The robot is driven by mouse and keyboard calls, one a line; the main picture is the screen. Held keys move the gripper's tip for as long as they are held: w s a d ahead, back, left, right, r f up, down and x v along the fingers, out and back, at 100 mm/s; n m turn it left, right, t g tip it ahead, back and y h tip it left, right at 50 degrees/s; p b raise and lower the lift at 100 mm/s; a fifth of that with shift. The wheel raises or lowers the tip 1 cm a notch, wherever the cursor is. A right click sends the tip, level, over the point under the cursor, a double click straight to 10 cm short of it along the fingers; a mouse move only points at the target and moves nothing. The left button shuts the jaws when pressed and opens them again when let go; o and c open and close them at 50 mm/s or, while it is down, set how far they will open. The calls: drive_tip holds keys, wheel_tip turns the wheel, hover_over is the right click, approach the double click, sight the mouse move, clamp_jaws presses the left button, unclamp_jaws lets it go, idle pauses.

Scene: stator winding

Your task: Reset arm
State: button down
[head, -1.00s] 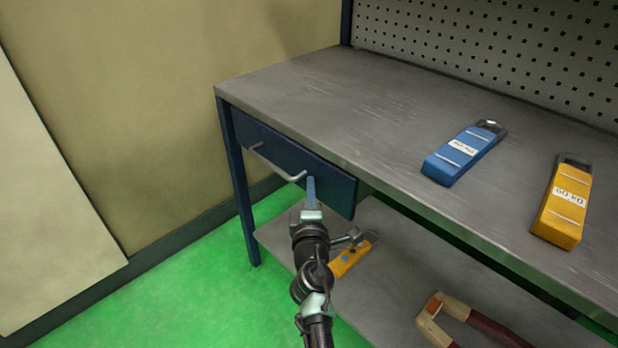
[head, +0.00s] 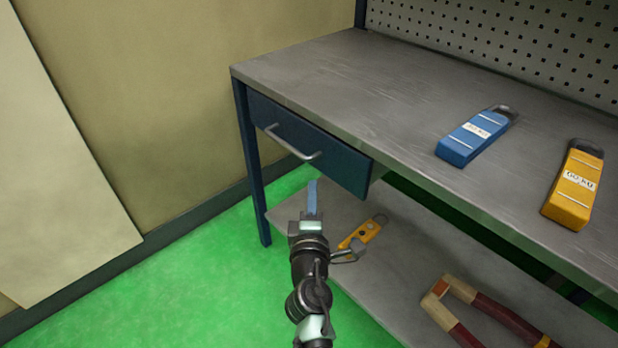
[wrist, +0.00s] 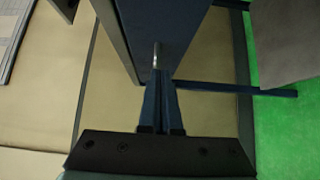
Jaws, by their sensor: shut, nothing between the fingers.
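My gripper (head: 312,190) is in front of the workbench, just below and in front of the blue drawer (head: 338,164) in the head view. Its blue fingers are together with nothing between them. In the wrist view my gripper (wrist: 158,82) points toward the drawer's handle (wrist: 157,52), which shows just past the fingertips. The drawer's metal handle (head: 290,143) also shows in the head view, apart from the fingers. The drawer sits under the left end of the bench top.
The grey workbench (head: 350,75) carries a blue tool (head: 475,138) and a yellow tool (head: 574,190). A yellow device (head: 360,234) and a red-brown horseshoe-shaped piece (head: 485,308) lie on the lower shelf (head: 400,270). Green floor (head: 190,275) is free at left.

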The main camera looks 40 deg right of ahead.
drive_tip(key=shift+v, duration=2.55)
drive_tip(key=shift+w+a, duration=0.1)
drive_tip(key=w+a+r+m+t, duration=0.1)
drive_tip(key=a+r+m+t, duration=0.3)
drive_tip(key=r, duration=0.7)
drive_tip(key=w+a+r+m+t+y, duration=0.15)
drive_tip(key=a+r, duration=0.35)
drive_tip(key=r, duration=0.5)
drive_tip(key=w+a+r+m+t, duration=0.25)
drive_tip(key=a+r, duration=0.25)
drive_tip(key=r, duration=0.6)
drive_tip(key=s+a+r+m+t+y+p, duration=0.1)
drive_tip(key=s+a+r+t+y, duration=0.2)
drive_tip(key=s+a+r+y, duration=0.6)
drive_tip(key=s+a+r+t+y+p, duration=0.1)
drive_tip(key=s+a+r+t+y, duration=0.2)
drive_tip(key=a+r, duration=0.7)
wheel_tip(320, 180, up, 26)
drive_tip(key=d+h+p, duration=0.1)
drive_tip(key=d+p, duration=0.1)
drive_tip(key=p, duration=2.2)
drive_tip(key=shift+s+d, duration=0.3)
drive_tip(key=shift+d, duration=0.1)
